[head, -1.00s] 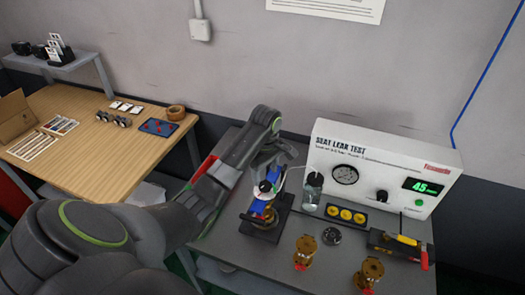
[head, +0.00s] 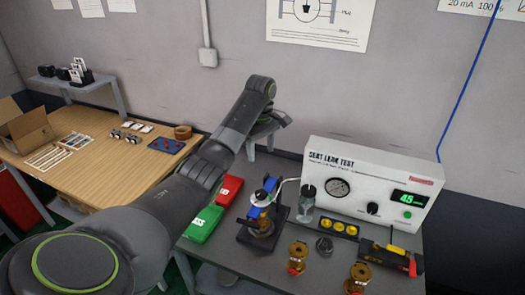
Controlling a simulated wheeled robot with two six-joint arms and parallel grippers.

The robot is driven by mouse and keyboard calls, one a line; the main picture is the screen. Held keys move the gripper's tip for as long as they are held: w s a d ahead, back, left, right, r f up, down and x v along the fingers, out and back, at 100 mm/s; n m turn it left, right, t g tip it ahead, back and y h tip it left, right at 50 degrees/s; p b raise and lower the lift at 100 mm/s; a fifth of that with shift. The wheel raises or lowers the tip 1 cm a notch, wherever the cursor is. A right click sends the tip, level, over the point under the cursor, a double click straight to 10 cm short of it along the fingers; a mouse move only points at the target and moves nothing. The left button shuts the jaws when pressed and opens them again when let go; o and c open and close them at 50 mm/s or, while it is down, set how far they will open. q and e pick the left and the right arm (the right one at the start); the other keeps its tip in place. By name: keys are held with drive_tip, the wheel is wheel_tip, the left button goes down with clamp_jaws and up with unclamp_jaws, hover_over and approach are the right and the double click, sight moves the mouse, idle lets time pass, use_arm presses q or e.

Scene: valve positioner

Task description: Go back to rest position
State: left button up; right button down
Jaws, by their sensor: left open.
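My left arm comes in from the lower left, and its left gripper (head: 262,132) hangs in the air behind the bench, close to the wall. It is open and partly hidden by its own wrist. No object shows in it. Below and to the right of it, apart from it, a valve with a blue actuator (head: 262,194) stands on a black fixture (head: 250,238), with a thin white tube running to it. My right gripper is not in view.
The white seat leak tester (head: 362,185) stands at the back right of the grey bench. Red (head: 229,190) and green (head: 203,224) trays lie at the bench's left. Brass valves (head: 298,256) stand in front. A wooden table (head: 115,180) is at left.

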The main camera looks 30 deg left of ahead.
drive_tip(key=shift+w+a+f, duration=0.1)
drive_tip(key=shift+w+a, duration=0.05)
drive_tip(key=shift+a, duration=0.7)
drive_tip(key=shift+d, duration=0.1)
